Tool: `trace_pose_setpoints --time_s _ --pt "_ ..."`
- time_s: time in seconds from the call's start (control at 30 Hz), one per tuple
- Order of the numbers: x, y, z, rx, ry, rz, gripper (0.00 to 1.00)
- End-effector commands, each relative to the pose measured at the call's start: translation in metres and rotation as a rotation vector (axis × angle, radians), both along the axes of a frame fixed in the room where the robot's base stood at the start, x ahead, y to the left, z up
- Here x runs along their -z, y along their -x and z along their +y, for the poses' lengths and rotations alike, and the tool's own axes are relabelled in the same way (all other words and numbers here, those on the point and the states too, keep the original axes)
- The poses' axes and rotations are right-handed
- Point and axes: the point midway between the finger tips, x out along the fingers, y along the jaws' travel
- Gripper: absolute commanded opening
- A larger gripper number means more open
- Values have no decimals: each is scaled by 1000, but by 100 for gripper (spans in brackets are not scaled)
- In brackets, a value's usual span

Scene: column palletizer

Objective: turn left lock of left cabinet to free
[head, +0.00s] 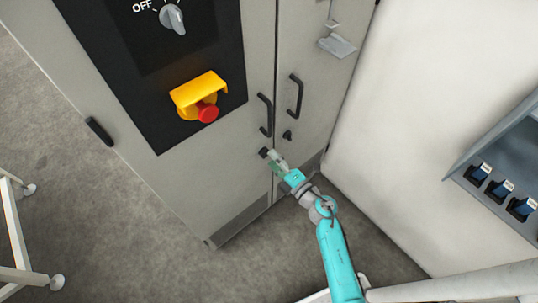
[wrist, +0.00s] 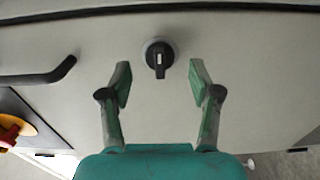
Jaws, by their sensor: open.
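The left lock is a small black rotary knob with a white mark, on the left door of the grey cabinet (head: 190,170). In the wrist view the left lock (wrist: 159,57) sits between and just beyond my fingertips, with its handle pointing roughly straight along the picture's vertical. In the head view the left lock (head: 263,152) shows at my gripper's tip. My gripper (wrist: 160,85) is open, its green fingers apart on either side of the lock and not visibly touching it. The right lock (head: 287,134) is on the right door, below its handle.
Black door handles (head: 265,114) and (head: 296,95) stand out above the locks. A white wall (head: 420,130) closes the right side.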

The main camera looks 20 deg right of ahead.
Motion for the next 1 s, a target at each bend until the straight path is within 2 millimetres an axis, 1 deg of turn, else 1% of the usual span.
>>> trace_pose_setpoints --time_s 0.03,0.2,0.3,0.4,0.5,0.6,1.0 --pt "1 12 -5 4 0 2 63" --pt "1 45 -16 5 -1 3 63" --pt "1 60 -21 4 -1 1 63" --pt "0 71 -24 3 0 0 63" --pt "0 78 -26 2 0 0 63" --pt "0 82 -27 1 1 0 63" --pt "0 83 -27 0 1 -1 63"
